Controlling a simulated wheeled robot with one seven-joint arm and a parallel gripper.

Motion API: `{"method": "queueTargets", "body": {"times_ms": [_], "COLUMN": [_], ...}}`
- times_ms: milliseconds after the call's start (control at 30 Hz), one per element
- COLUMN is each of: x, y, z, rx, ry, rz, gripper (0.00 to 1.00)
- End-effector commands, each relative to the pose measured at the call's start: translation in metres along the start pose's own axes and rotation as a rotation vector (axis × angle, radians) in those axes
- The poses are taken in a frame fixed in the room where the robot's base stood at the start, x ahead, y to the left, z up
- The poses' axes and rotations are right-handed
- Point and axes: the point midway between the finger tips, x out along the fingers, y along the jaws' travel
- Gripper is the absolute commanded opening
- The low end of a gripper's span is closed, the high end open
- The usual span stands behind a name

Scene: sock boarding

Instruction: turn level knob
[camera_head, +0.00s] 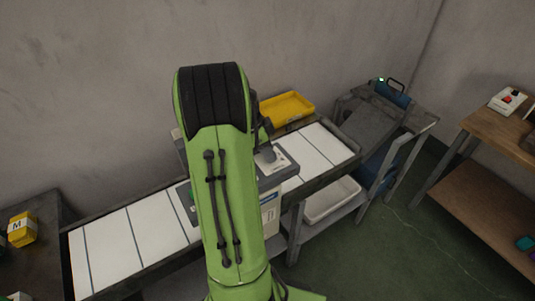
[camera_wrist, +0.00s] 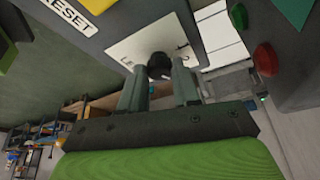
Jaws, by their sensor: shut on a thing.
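The level knob (camera_wrist: 158,65) is small, round and black. It sits on a white plate with small markings (camera_wrist: 140,40) on the grey control panel, seen in the wrist view. My gripper (camera_wrist: 159,72) is at the knob, its two grey fingers on either side, shut on it. The fingers and the tilted view partly hide the knob, and I cannot read its setting. In the head view the white plate (camera_head: 278,164) shows on the machine to the right of my green arm; the arm hides much of the machine.
In the wrist view, a RESET label (camera_wrist: 68,15), a green button (camera_wrist: 238,17) and a red button (camera_wrist: 264,58) flank the plate. The head view shows a white-topped conveyor (camera_head: 128,235), a yellow tray (camera_head: 287,107) behind it and a wooden bench (camera_head: 490,125) at right.

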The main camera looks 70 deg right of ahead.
Motion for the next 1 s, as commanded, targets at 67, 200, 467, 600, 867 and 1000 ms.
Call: {"method": "queueTargets", "body": {"times_ms": [67,200,467,600,867,1000], "x": [0.0032,0.0029,0.0026,0.0026,0.0025,0.0025], "y": [0.0002,0.0013,0.0035,0.0043,0.0058,0.0064], "z": [0.0010,0.0004,-0.0006,-0.0015,-0.0030,-0.0038], "rx": [-0.063,-0.186,-0.415,-0.537,-0.754,-0.853], "ry": [0.002,0.003,0.003,0.004,0.004,0.004], "rz": [-0.034,-0.085,-0.179,-0.229,-0.318,-0.358], "gripper": [0.01,0.01,0.01,0.01,0.01,0.01]}}
